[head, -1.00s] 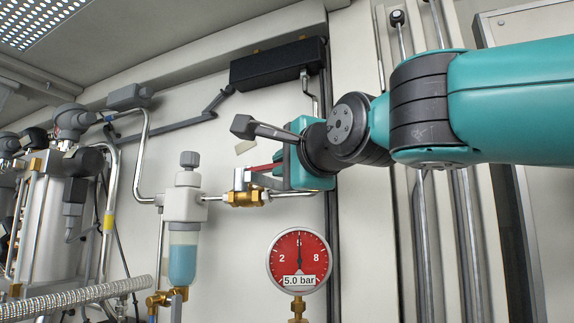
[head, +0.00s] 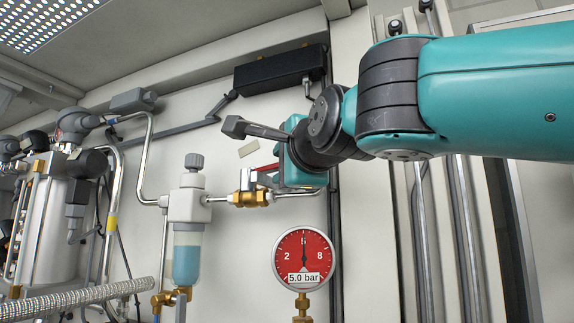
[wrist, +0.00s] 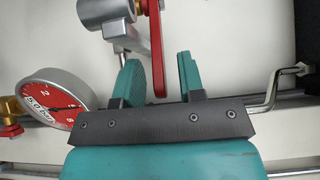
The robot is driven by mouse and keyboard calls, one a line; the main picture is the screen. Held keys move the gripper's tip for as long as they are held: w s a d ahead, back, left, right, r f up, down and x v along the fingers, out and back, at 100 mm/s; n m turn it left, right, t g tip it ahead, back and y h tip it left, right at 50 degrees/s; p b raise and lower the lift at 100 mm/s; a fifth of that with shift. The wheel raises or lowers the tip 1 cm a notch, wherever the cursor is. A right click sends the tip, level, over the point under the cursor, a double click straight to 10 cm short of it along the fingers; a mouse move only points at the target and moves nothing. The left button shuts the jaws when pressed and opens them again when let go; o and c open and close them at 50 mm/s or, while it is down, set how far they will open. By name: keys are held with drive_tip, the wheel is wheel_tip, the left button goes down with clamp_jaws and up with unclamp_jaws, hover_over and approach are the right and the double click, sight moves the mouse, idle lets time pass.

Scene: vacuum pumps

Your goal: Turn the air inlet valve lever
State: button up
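The air inlet valve has a brass body (head: 251,199) on the pipe right of the filter unit. Its red lever (head: 266,168) points right from the silver stem, toward my gripper (head: 291,176). In the wrist view the red lever (wrist: 156,50) reaches down between the two teal fingers of my gripper (wrist: 158,72). The fingers are apart. In the head view my wrist partly hides the fingers.
A red gauge (head: 303,257) reading 5.0 bar stands below the valve and shows close on the left in the wrist view (wrist: 48,98). A filter with a blue bowl (head: 187,255) is left of the valve. A black box (head: 280,70) is above. Pipes run along the wall.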

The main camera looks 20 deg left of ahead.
drive_tip(key=shift+s, duration=0.1)
drive_tip(key=b+v, duration=0.7)
drive_tip(key=v, duration=1)
drive_tip(key=shift+d+b, duration=0.15)
drive_tip(key=shift+b, duration=0.15)
drive_tip(key=shift+s, duration=0.1)
